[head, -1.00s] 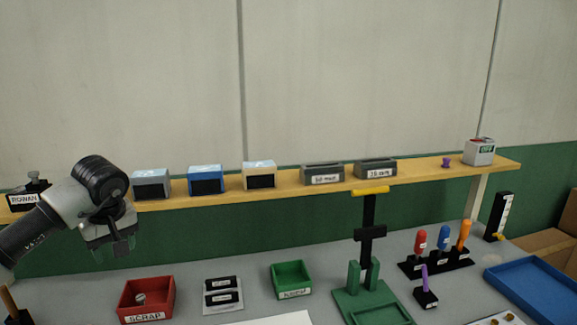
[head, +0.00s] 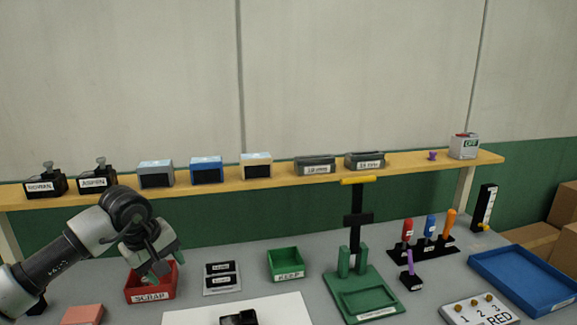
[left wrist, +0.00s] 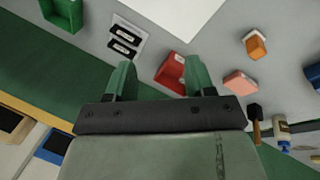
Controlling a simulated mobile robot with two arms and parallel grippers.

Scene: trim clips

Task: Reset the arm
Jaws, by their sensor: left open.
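My left arm comes in from the left in the head view, bent at the wrist, with its gripper (head: 157,272) pointing down over the red SCRAP bin (head: 168,292). The left wrist view shows its two green fingers (left wrist: 158,82) spread apart with nothing between them. The red bin also shows in the left wrist view (left wrist: 172,72), beyond and between the fingers. How high the gripper stands above the bin is hard to tell. My right gripper is in neither view.
A green bin (head: 285,264), a label plate (head: 222,278), a green press stand (head: 362,292), a tool rack (head: 425,248) and a blue tray (head: 528,280) stand on the grey bench. A yellow shelf (head: 225,186) with several boxes runs behind. A white sheet (head: 280,312) lies in front.

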